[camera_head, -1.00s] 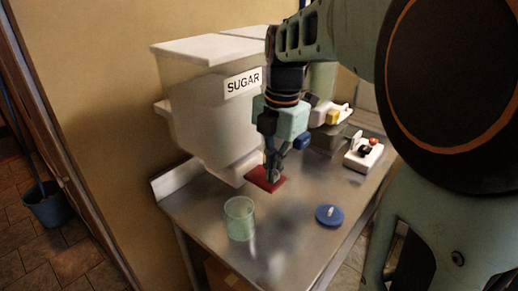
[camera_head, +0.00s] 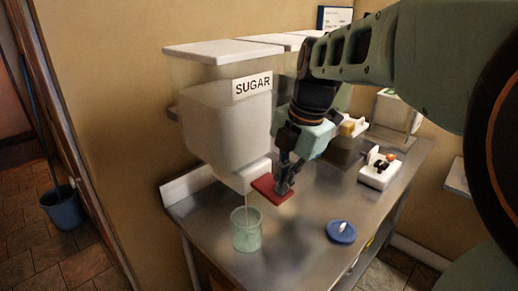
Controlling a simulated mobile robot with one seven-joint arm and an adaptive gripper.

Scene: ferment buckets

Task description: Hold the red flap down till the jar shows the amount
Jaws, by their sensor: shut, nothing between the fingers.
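The SUGAR dispenser (camera_head: 222,125) is a whitish see-through bin with a lid, standing over the left end of the metal table. Its red flap (camera_head: 266,188) sticks out at the lower front. My gripper (camera_head: 283,190) is shut, with its fingertips on the red flap. The greenish clear jar (camera_head: 246,232) stands on the table below the spout. A thin pale stream (camera_head: 247,200) falls from the spout into the jar. The level inside the jar and any marks are too small to read.
A blue round lid with a white knob (camera_head: 341,231) lies right of the jar. A white box with dark and orange parts (camera_head: 380,170) stands farther right. More bins stand behind my arm. A blue bucket (camera_head: 63,207) is on the floor at left. The table's front is mostly clear.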

